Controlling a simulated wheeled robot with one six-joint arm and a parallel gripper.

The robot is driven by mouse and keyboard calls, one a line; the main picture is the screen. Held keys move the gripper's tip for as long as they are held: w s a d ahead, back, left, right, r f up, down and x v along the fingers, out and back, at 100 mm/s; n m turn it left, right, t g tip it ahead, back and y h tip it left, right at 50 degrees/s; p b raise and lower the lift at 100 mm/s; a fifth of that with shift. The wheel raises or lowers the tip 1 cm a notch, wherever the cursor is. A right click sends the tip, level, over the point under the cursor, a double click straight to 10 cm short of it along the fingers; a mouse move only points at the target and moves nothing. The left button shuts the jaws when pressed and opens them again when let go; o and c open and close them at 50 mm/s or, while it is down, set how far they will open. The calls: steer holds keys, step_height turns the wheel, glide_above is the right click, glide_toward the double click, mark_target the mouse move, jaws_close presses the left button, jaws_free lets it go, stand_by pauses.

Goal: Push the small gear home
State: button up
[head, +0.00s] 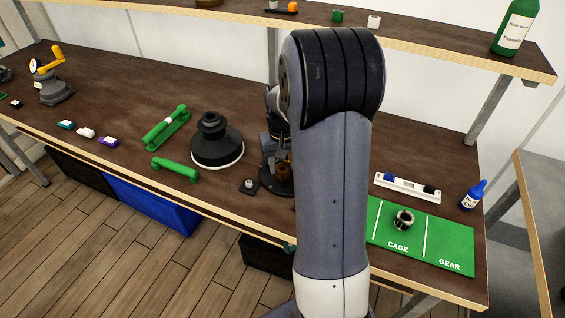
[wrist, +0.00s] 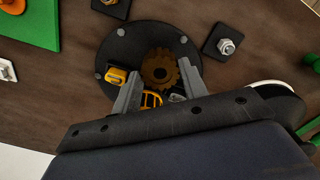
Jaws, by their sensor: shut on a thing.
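A bronze toothed gear (wrist: 160,68) sits between my fingertips in the wrist view, over a round black base (wrist: 125,45) with grey studs. My gripper (wrist: 159,73) is shut on this gear, one finger on each side. Yellow parts (wrist: 151,100) show below the gear and beside the left finger. Whether the gear is fully seated cannot be told. In the head view the black base (head: 272,187) and the brownish gear (head: 284,170) show partly beside my arm, which hides most of my gripper.
A green mat (head: 453,242) marked CAGE and GEAR holds a metal ring part (head: 404,220); its GEAR section is bare. A black drum (head: 217,142) and a small plate with a nut (head: 249,186) stand left of the base. A white tray (head: 408,190) and blue oil bottle (head: 473,195) are right.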

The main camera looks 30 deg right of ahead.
mark_target(283, 171)
steer(key=shift+f, duration=0.2)
steer(key=shift+f+b, duration=0.6)
steer(key=shift+f, duration=0.3)
steer(key=shift+c, duration=1.1)
steer(key=shift+f+b, duration=0.65)
steer(key=shift+f, duration=0.05)
steer(key=o, duration=1.2)
steer(key=shift+r, duration=0.1)
step_height(283, 171, up, 11)
steer(key=shift+f+b, duration=0.2)
steer(key=shift+b, duration=0.2)
